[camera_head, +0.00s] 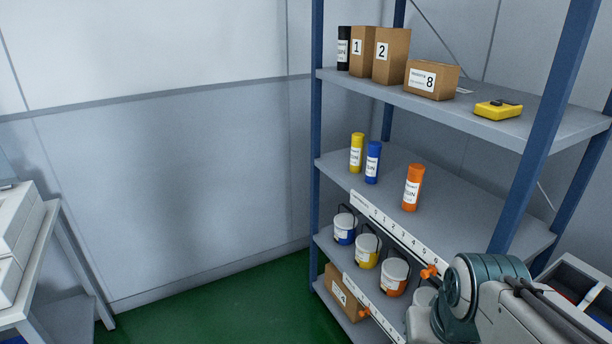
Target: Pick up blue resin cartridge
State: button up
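The blue resin cartridge (372,163) stands upright on the middle shelf (455,218) of the rack, with a white label on its front. A yellow cartridge (356,153) stands close to its left and slightly behind. An orange cartridge (411,188) stands to its right with a gap between them. Part of my arm shows at the lower right, in front of the rack's right side. My gripper is not seen in this view, so its state and what it holds are hidden.
Blue rack posts (316,120) bound the shelves. The upper shelf (540,128) holds a black cartridge (343,48), boxes and a yellow device (497,110). Lidded buckets (366,250) stand below, and a numbered strip (395,226) edges the middle shelf. The green floor (230,322) is clear at left.

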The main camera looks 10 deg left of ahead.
aim_at(375, 148)
jog(key=u, duration=0.15)
jog(key=k, duration=0.35)
jog(key=u, duration=1.15)
jog(key=i, duration=1.4)
jog(key=z, duration=0.45)
jog(key=i, duration=0.9)
jog(key=z, duration=1.45)
jog(key=i, duration=0.5)
jog(key=z, duration=0.45)
